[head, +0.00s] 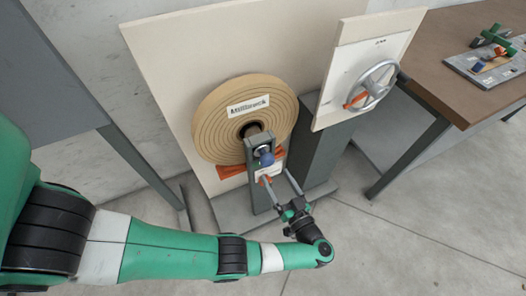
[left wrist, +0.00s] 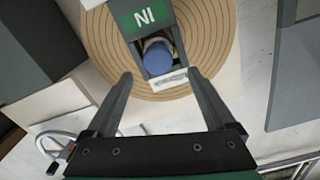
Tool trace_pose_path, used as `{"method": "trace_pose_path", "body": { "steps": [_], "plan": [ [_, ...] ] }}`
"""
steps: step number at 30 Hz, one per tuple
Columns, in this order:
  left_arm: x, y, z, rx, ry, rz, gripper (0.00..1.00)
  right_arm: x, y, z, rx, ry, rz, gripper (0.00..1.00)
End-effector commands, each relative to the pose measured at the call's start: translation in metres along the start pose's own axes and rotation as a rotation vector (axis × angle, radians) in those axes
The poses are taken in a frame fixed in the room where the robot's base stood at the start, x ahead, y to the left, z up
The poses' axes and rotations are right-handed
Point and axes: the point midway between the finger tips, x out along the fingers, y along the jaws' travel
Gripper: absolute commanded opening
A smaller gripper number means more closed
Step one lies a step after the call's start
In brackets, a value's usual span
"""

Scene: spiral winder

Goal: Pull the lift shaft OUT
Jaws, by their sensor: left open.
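The lift shaft's blue round end (head: 267,159) sticks out of the grey post (head: 260,190) in front of the wound roll. In the left wrist view the blue end (left wrist: 157,58) sits in a recess under a green label reading IN, seen upside down. My left gripper (head: 278,178) is open and empty, below and in front of the blue end. In the left wrist view the fingertips (left wrist: 160,75) stand apart on either side of the blue end's line, with no contact visible. The rest of the shaft is hidden in the post. My right gripper is not in view.
The tan spiral roll (head: 215,125) stands behind the post against a cream backboard (head: 160,50). To the right is a panel with a handwheel (head: 372,85). A brown table (head: 440,40) holds a grey board with small parts. The floor in front is clear.

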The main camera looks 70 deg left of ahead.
Motion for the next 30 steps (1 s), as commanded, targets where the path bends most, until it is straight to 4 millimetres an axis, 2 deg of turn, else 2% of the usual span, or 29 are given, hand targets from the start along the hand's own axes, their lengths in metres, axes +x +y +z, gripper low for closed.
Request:
{"method": "trace_pose_path", "body": {
  "steps": [5,12,16,21,28,30],
  "plan": [
    [0.025,-0.001,-0.001,-0.004,-0.002,-0.003,0.88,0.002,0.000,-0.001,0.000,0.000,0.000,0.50],
    [0.080,0.000,0.001,-0.005,-0.002,-0.004,0.88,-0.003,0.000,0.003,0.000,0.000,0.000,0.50],
    [0.101,0.001,0.001,-0.006,-0.001,-0.002,0.88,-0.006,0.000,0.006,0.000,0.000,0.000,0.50],
    [0.113,0.001,-0.001,-0.005,0.001,0.000,0.88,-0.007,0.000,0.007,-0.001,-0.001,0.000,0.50],
    [0.114,0.001,-0.001,-0.005,0.001,0.001,0.88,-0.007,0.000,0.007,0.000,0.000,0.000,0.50],
    [0.114,0.001,-0.001,-0.005,0.001,0.001,0.75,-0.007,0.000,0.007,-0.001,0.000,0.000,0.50]
  ]
}}
